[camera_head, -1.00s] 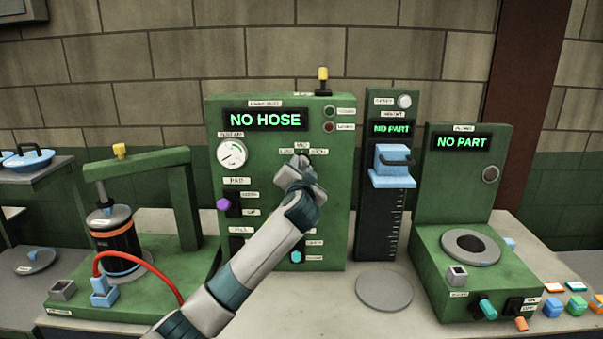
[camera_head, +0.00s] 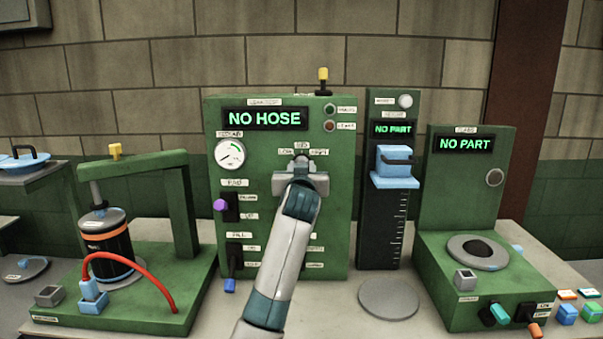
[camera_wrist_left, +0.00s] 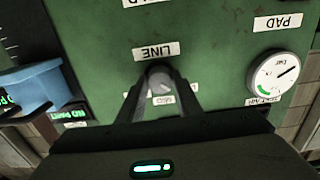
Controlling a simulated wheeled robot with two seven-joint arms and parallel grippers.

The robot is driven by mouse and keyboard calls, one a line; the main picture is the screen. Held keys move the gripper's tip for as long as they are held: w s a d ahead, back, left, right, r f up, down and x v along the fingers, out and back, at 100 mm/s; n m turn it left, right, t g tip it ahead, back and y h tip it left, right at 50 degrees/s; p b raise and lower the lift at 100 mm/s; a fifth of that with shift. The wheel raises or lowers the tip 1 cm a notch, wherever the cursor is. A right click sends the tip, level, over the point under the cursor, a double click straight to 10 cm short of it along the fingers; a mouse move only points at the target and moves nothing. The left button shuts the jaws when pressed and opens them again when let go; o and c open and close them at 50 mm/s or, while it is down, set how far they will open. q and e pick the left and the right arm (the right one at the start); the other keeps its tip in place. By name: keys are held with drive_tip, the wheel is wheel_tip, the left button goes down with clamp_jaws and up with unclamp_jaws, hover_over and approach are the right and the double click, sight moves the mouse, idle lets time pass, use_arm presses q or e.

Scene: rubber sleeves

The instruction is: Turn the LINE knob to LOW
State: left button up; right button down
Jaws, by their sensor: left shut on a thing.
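The LINE knob (camera_wrist_left: 160,77) is a small grey knob on the green panel under the NO HOSE display (camera_head: 265,119). In the head view, small labels reading roughly LOW, MED and one more sit in an arc above it. My left gripper (camera_head: 302,168) is at the panel with its wide body level. In the left wrist view its two fingers (camera_wrist_left: 160,88) close on the knob from both sides. The LINE label (camera_wrist_left: 155,52) appears upside down there, and the MED label is partly behind the fingers. The knob's pointer direction is hidden. My right gripper is not in view.
A round gauge (camera_head: 229,154), a purple-tipped PAD switch (camera_head: 221,205) and a blue-tipped FILL switch (camera_head: 230,284) lie left of my arm. A slim panel with a blue holder (camera_head: 394,180) stands to the right. A red hose (camera_head: 150,272) curves at the left.

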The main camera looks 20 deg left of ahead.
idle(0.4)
use_arm(q)
drive_tip(key=o, duration=1)
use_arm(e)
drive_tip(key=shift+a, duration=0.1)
use_arm(q)
drive_tip(key=shift+o, duration=0.2)
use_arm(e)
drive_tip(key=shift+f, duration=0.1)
use_arm(q)
drive_tip(key=b+v, duration=0.5)
drive_tip(key=v, duration=1.2)
drive_tip(key=shift+s, duration=0.2)
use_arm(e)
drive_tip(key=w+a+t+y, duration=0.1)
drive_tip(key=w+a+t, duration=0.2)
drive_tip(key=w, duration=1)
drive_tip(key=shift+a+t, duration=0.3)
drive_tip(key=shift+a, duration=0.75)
use_arm(q)
drive_tip(key=shift+r, duration=0.1)
